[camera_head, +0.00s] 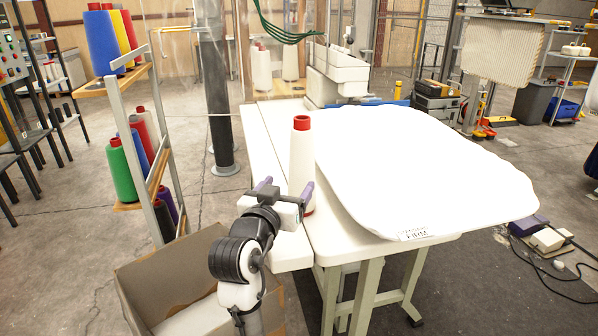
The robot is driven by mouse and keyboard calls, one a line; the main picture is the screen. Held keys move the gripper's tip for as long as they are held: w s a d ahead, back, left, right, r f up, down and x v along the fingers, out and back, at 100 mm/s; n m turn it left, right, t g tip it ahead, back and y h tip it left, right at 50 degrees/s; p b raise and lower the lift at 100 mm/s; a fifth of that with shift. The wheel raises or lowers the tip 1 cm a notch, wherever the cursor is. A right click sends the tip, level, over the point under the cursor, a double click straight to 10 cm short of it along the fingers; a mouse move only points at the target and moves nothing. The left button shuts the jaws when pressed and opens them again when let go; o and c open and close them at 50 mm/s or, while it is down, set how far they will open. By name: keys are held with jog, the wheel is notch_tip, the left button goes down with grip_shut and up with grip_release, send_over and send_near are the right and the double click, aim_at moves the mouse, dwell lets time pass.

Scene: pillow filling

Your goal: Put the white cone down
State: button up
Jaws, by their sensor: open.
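The white cone (301,160) stands upright on the white table (262,150), near its front left part. It has a red top. My gripper (284,189) is at the cone's lower part, on the near side. Its two purple fingertips are apart, one to the left of the cone and one to the right, overlapping its edge in the view. The jaws are open. Whether either finger touches the cone cannot be told. The cone's base is partly hidden behind my gripper.
A large white pillow (420,165) lies on the table just right of the cone. A white sewing machine (337,75) stands at the back. A rack (140,85) with colored cones is at the left. An open cardboard box (165,275) is on the floor below my arm.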

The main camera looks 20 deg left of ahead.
aim_at(295, 176)
jog(key=w, duration=0.4)
jog(key=shift+w+r+p, duration=0.1)
jog(key=shift+w+p, duration=0.05)
jog(key=shift+p, duration=0.2)
jog(key=w, duration=0.1)
jog(key=w+p, duration=0.1)
jog(key=w+r+p, duration=0.1)
jog(key=w, duration=0.1)
jog(key=shift+w+d, duration=0.1)
jog(key=shift+d, duration=0.25)
jog(key=shift+w+f, duration=0.15)
jog(key=shift+w, duration=0.3)
jog(key=c, duration=1.2)
jog(key=shift+o, duration=0.2)
